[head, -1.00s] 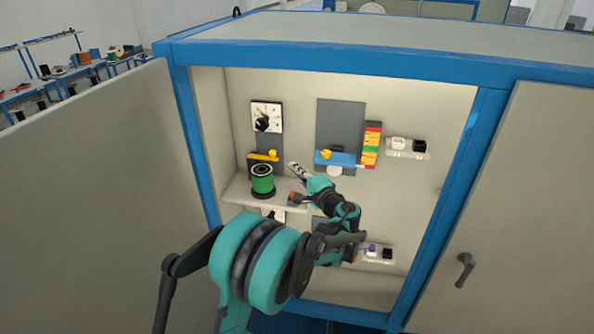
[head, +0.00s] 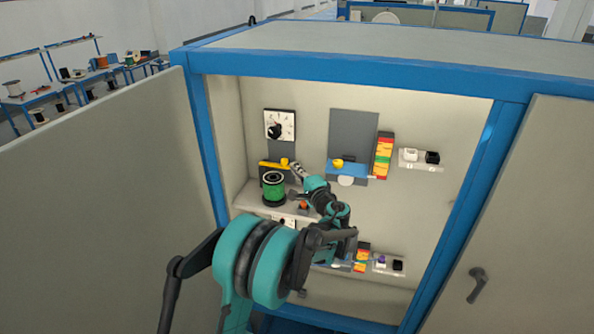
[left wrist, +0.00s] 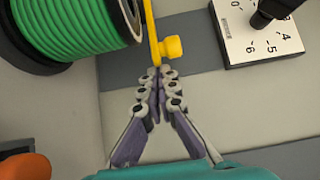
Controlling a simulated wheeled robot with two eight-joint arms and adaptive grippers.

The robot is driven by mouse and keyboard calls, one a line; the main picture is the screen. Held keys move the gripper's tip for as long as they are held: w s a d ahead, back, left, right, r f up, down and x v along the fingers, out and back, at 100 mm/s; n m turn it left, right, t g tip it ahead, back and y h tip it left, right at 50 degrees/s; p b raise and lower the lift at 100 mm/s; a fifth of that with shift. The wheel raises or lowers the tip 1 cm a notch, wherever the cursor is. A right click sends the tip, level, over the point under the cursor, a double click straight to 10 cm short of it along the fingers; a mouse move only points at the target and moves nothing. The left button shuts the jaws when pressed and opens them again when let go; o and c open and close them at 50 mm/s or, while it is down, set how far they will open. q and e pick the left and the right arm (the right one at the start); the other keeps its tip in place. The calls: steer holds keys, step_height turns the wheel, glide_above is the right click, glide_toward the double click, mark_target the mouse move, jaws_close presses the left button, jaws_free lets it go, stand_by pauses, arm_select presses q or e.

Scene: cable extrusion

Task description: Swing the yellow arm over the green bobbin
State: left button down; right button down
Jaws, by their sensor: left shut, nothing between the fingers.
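The yellow arm (head: 270,166) is a thin bar with a round knob (head: 285,161) at its right end, mounted on a grey plate inside the cabinet. The green bobbin (head: 274,191) stands upright on a shelf, below and in front of the arm. My left gripper (head: 297,168) is shut and empty, just right of the knob. In the left wrist view the closed fingertips (left wrist: 157,72) are close to the yellow arm (left wrist: 152,28) and its knob (left wrist: 172,47); I cannot tell whether they touch. The green bobbin (left wrist: 72,28) is left of the fingers there. My right gripper is out of view.
A dial (head: 280,125) sits above the yellow arm. A blue bar (head: 347,168) with a yellow knob is to the right. An orange thing (head: 304,205) lies on the shelf (head: 248,196) near the bobbin. Cabinet doors stand at both sides.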

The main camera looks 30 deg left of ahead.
arm_select(q)
steer(key=shift+s+f+m+t+h+b, duration=0.2)
steer(key=shift+s+m+t+h+b, duration=0.15)
steer(key=shift+s+t, duration=0.2)
steer(key=shift+s+r+m+t+h+b, duration=0.1)
steer(key=shift+s+m+t+h+b, duration=0.35)
steer(key=shift+s+m+t+h, duration=0.4)
steer(key=shift+s, duration=0.55)
steer(key=shift+w+r, duration=0.1)
